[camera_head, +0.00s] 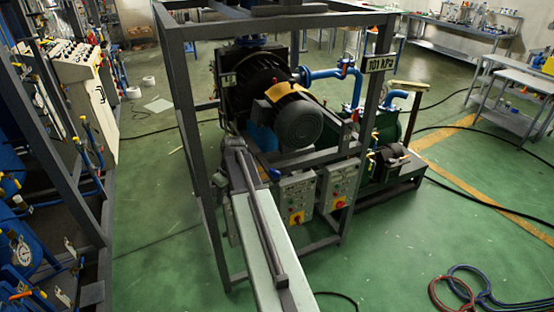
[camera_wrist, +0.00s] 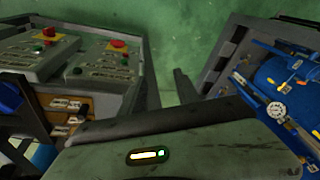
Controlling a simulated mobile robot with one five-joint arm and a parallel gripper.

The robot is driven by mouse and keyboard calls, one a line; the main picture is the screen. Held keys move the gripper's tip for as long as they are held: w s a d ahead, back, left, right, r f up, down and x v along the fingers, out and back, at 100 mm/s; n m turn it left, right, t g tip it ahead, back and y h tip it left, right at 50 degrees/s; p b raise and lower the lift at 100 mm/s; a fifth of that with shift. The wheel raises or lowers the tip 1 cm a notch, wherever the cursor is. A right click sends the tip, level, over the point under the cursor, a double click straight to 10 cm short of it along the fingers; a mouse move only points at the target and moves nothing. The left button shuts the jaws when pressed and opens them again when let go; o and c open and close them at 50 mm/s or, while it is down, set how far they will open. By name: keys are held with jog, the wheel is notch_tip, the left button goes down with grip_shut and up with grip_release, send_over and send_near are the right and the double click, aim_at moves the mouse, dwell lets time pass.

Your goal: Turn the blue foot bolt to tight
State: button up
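I cannot pick out the blue foot bolt for certain. A small blue part (camera_head: 275,174) shows below the motor in the head view, beside the far end of my arm. In the wrist view, a rounded blue part (camera_wrist: 10,96) is at the left edge and another blue patch (camera_wrist: 44,156) is lower down. My arm reaches from the bottom of the head view into the grey frame. My gripper (camera_head: 234,146) is near its far end, left of and below the motor. Its fingers are not clear in either view, and no held thing shows.
The grey steel frame (camera_head: 187,135) surrounds the black motor (camera_head: 298,122). Control boxes with red knobs (camera_head: 297,196) hang close to the right of my arm. Blue equipment (camera_wrist: 280,80) is at the wrist view's right. Green floor (camera_head: 440,215) is open at right; hoses (camera_head: 485,297) lie there.

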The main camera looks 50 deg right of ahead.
jog(key=t+p, duration=0.2)
jog(key=p, duration=0.1)
send_near(276, 171)
jog(key=w+f, duration=0.1)
jog(key=shift+n+h, duration=0.3)
jog(key=b+x, duration=0.4)
jog(key=x, duration=0.1)
jog(key=b+x, duration=0.2)
jog(key=shift+s+a+f+b, duration=0.15)
jog(key=shift+a+f+b, duration=0.1)
jog(key=shift+f+b, duration=0.15)
jog(key=shift+f, duration=0.3)
jog(key=shift+r, duration=0.15)
grip_shut()
jog(key=shift+d, duration=0.1)
